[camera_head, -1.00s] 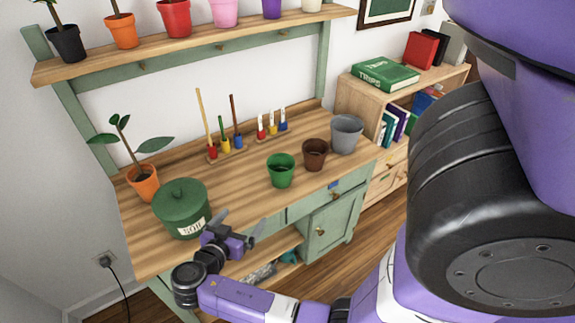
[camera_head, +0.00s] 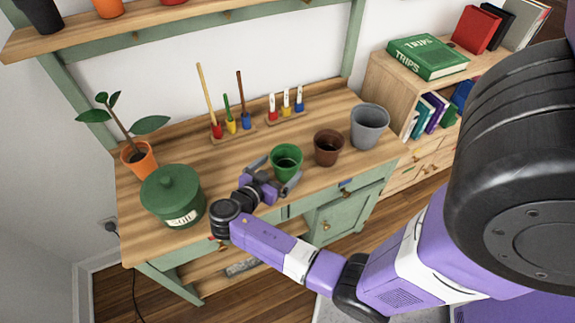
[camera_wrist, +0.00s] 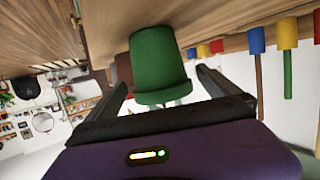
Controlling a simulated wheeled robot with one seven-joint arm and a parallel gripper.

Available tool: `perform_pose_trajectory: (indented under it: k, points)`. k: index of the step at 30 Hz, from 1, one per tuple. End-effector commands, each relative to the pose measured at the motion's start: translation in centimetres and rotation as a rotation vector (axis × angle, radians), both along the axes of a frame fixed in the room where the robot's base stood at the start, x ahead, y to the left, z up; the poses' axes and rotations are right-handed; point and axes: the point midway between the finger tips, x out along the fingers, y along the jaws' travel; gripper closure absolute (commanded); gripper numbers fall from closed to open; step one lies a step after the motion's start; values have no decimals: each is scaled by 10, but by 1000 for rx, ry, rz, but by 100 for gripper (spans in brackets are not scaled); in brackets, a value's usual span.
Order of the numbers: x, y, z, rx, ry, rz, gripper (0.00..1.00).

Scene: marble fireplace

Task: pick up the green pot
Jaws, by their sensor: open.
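The green pot (camera_head: 286,163) stands upright on the wooden workbench, left of a brown pot. My gripper (camera_head: 275,172) is open at the pot's near left side, with one finger on each side of it. In the wrist view the green pot (camera_wrist: 158,62) appears upside down between the two open fingers (camera_wrist: 162,84). The fingers look apart from the pot's wall. I cannot tell exactly how far the pot sits inside the jaws.
A brown pot (camera_head: 328,148) and a grey pot (camera_head: 369,126) stand to the right. A lidded green soil container (camera_head: 173,196) and a potted plant (camera_head: 139,160) stand left. Colored hand tools in racks (camera_head: 232,130) are behind. A shelf (camera_head: 150,22) hangs above the workbench (camera_head: 185,148).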

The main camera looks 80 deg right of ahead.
Motion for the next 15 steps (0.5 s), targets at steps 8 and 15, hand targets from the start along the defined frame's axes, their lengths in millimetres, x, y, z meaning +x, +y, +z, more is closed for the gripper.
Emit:
perform_pose_trajectory:
  k: [8,15]
  points:
    - [-11,-33,-14,0,2,-3,0]
    - [-12,-41,-19,0,0,0,0]
